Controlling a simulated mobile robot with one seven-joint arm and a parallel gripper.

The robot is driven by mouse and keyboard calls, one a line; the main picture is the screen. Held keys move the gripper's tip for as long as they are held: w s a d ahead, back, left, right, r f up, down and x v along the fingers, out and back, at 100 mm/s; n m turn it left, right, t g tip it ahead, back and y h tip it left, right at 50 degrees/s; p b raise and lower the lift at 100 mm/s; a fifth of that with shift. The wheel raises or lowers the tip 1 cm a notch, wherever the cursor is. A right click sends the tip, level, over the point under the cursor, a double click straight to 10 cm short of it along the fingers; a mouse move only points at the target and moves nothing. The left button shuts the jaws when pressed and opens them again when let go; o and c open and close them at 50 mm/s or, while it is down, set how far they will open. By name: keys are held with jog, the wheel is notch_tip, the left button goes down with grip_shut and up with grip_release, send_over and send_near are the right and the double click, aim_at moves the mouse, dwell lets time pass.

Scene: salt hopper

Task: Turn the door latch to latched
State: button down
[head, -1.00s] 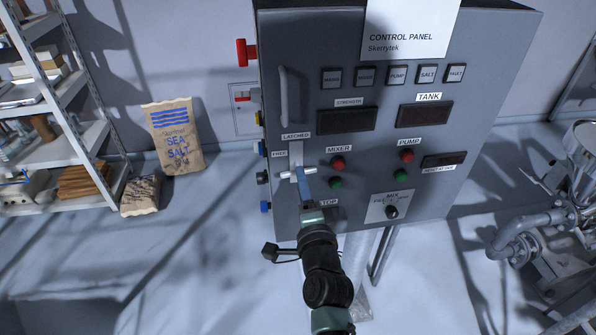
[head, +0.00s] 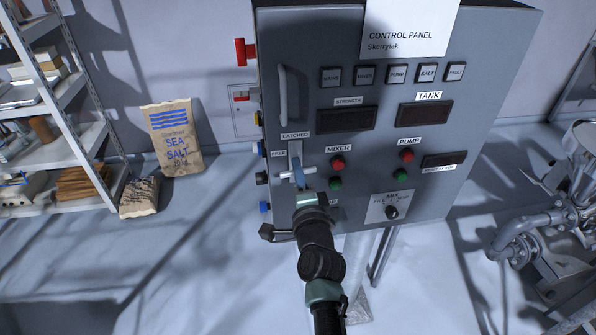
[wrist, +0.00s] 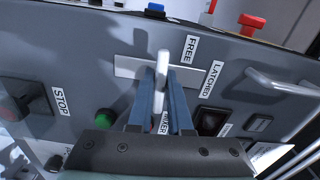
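The door latch (head: 284,176) is a pale handle on a light upright plate, low on the left side of the grey control panel. Its bar lies crosswise in the head view, toward the FREE label (head: 279,154); the LATCHED label (head: 295,135) is above the plate. In the wrist view the latch handle (wrist: 164,63) points up, beside FREE (wrist: 190,49) and away from LATCHED (wrist: 212,79). My gripper (wrist: 162,88) is at the latch, with one blue finger on each side of the handle. The fingers look apart; contact is hard to tell. The gripper (head: 299,180) partly hides the handle in the head view.
The mixer buttons (head: 337,163) are just right of the latch. A door handle (head: 284,95) is above it, and a red knob (head: 241,52) sticks out at the panel's left side. A shelf (head: 60,95) and a salt sack (head: 174,140) stand at left.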

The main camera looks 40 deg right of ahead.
dwell(0.5)
jog(key=n+b, duration=0.1)
jog(key=n, duration=0.1)
jog(key=n+b, duration=0.1)
jog(key=shift+f+n+b, duration=0.2)
jog(key=shift+n+b, duration=0.1)
jog(key=shift+n, duration=0.1)
jog(key=n+b, duration=0.4)
jog(key=n, duration=0.1)
jog(key=shift+n, duration=0.3)
jog(key=n+b, duration=0.3)
jog(key=n, duration=0.1)
jog(key=shift+r+n+b, duration=0.15)
jog(key=shift+n+b, duration=1)
jog(key=shift+n, duration=0.55)
jog(key=c, duration=0.8)
grip_release()
jog(key=shift+c, duration=0.2)
